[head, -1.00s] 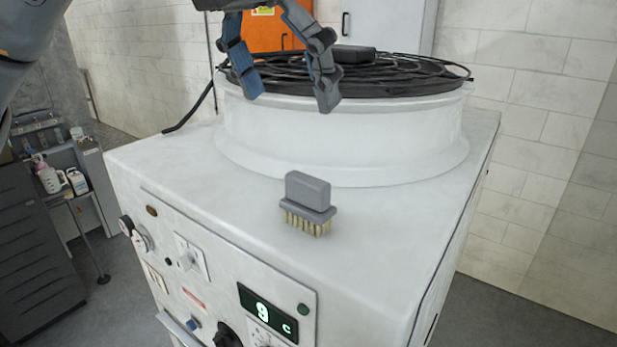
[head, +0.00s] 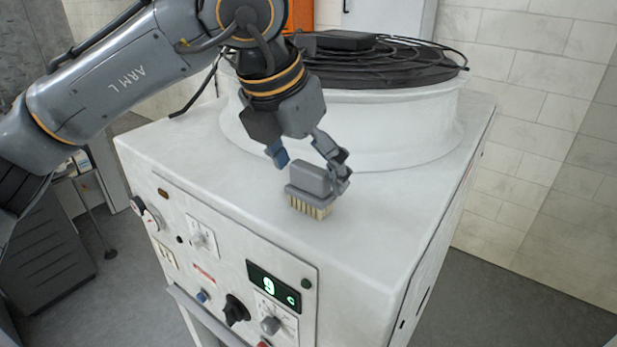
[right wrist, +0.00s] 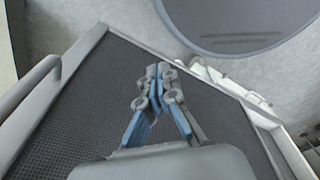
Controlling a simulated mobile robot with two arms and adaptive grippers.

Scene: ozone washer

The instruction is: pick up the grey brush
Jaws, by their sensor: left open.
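The grey brush (head: 312,179) stands bristles down on the white top of the washer (head: 400,214), near its front edge. In the head view my left gripper (head: 311,170) is open just above and around the brush. One finger is at the left of the grey block, and the other overlaps its right side in the picture. I cannot tell whether either finger touches it. My right gripper (right wrist: 158,82) shows in the right wrist view with its fingers together and nothing visible between them.
A raised round drum with a black coiled cover (head: 390,68) stands behind the brush. The control panel (head: 230,255) with knobs and a green display is on the front. The right wrist view shows a dark mesh surface (right wrist: 90,100) with a pale rim.

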